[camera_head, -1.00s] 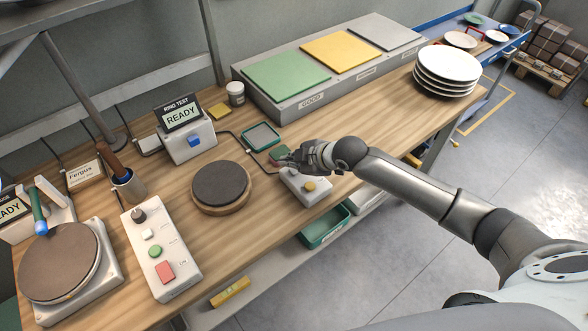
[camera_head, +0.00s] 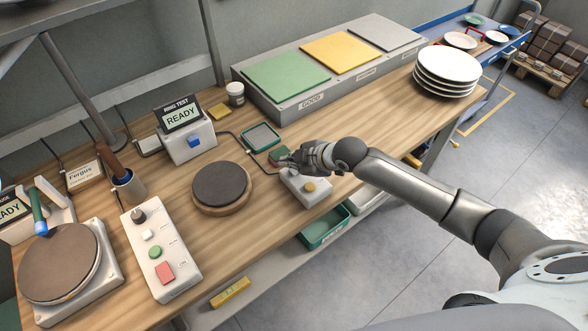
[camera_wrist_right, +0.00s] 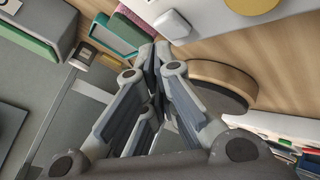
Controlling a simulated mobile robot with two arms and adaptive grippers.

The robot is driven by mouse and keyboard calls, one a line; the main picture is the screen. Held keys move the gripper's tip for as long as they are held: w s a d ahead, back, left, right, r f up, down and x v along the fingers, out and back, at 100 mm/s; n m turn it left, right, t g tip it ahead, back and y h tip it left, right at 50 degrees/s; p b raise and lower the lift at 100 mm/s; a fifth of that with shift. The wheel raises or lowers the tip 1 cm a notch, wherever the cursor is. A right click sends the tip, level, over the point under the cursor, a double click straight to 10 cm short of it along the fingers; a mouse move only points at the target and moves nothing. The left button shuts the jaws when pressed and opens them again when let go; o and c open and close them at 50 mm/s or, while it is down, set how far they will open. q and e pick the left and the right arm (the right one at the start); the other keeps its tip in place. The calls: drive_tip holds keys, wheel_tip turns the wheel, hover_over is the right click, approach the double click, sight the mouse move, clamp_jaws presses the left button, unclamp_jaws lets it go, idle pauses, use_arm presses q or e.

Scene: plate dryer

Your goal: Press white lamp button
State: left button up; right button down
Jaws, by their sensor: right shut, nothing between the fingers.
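A small control box (camera_head: 305,190) near the table's front edge carries a yellow button (camera_head: 310,187). In the right wrist view the same box shows a white button (camera_wrist_right: 172,24) beside the yellow one (camera_wrist_right: 250,5). My right gripper (camera_head: 284,160) is shut and empty, over the box's far end, and hides the white button there in the head view. In the wrist view its fingertips (camera_wrist_right: 153,52) appear beside the white button; whether they touch it I cannot tell. Another white button (camera_head: 148,234) sits on the long control panel (camera_head: 165,283) at left. My left gripper is not in view.
A round dark pad (camera_head: 220,183) on a wooden base stands left of the box. A green-rimmed tray (camera_head: 261,136) lies behind the gripper. A "READY" display unit (camera_head: 187,147) stands behind the pad. Stacked plates (camera_head: 447,72) stand at the back right.

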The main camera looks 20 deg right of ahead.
sight(292, 172)
drive_tip(key=shift+f, duration=0.1)
drive_tip(key=shift+f, duration=0.35)
drive_tip(key=shift+f, duration=0.3)
idle(0.3)
drive_tip(key=shift+r, duration=0.1)
drive_tip(key=shift+r+p, duration=0.55)
drive_tip(key=shift+r, duration=0.1)
drive_tip(key=shift+r, duration=0.1)
wheel_tip(292, 172, up, 6)
drive_tip(key=p, duration=0.6)
